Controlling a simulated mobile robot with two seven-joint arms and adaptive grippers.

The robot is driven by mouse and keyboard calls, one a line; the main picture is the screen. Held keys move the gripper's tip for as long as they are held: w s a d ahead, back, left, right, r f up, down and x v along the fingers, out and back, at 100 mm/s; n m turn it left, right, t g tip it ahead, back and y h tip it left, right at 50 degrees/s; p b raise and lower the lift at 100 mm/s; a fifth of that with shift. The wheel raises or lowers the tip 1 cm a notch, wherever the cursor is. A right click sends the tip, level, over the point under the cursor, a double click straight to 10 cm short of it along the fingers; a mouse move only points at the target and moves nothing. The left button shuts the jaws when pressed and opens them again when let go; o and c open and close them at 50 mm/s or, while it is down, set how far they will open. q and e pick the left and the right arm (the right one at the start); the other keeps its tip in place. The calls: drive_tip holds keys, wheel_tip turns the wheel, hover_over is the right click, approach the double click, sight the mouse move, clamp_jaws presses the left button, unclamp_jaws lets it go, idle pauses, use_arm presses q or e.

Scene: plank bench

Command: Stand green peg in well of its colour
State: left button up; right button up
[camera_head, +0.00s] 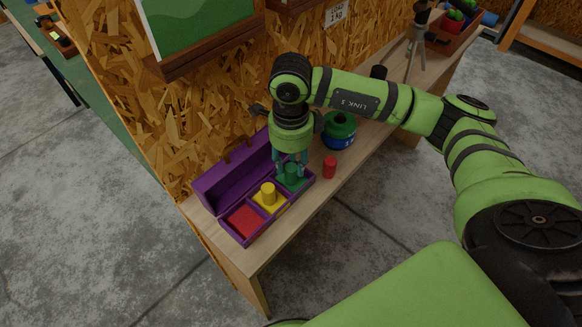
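The green peg (291,171) stands upright at the green well (294,184), at the right end of the purple box (237,187). I cannot tell whether its base is fully seated. My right gripper (291,166) points down over it, with one finger on each side of the peg. Whether the fingers touch it is too small to tell. The yellow peg (268,190) stands in the yellow middle well (267,204). The red well (244,222) is empty. The red peg (329,167) stands on the bench to the right of the box. My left gripper is out of view.
A green and blue round object (339,130) stands on the plank bench (225,228) behind the red peg. The box's raised lid and a chipboard wall (215,110) are behind. A tripod (417,42) and a crate (462,28) stand at the far end.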

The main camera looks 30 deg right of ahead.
sight(291, 167)
wheel_tip(291, 167, up, 9)
drive_tip(key=b, duration=0.1)
drive_tip(key=shift+r, duration=0.15)
